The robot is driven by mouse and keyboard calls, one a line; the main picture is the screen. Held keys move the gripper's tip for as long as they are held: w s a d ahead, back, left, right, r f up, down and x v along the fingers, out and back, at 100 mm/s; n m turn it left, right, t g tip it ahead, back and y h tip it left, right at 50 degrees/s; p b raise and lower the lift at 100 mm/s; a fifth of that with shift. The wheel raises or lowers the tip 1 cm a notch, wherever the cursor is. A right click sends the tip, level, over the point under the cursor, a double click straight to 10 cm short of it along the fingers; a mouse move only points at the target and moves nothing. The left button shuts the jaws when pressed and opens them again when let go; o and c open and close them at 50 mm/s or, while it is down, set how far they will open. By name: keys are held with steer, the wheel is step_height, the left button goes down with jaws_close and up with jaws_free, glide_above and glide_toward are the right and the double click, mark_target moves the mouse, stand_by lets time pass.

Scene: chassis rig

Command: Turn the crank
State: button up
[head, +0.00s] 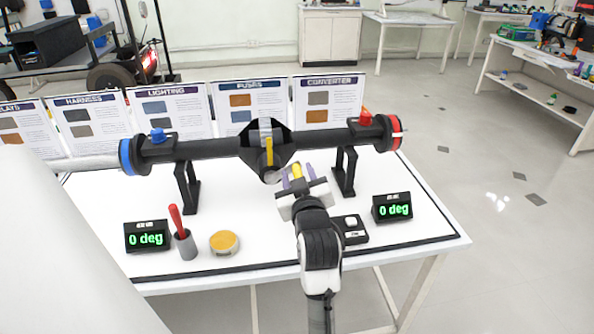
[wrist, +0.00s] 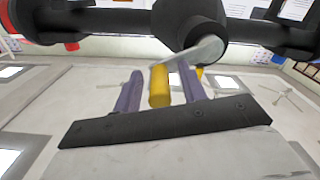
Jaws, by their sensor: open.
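A black axle (head: 215,147) lies across two stands on the white table, with a blue left end and a red right end. A grey crank arm (wrist: 203,51) runs from its central hub (wrist: 187,22) to a yellow crank handle (wrist: 159,88). My gripper (head: 298,171) is just in front of the hub. In the wrist view, its purple fingers (wrist: 160,76) are open on either side of the handle, with small gaps showing. In the head view, the gripper and handle hide part of the crank arm.
Two displays, left (head: 147,237) and right (head: 392,208), read 0 deg. A red-handled tool in a grey cup (head: 186,246), a yellow-topped round tin (head: 224,242) and a black switch box (head: 352,232) stand near the front. Poster panels (head: 168,109) line the back.

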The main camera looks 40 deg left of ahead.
jaws_close()
stand_by(0.3)
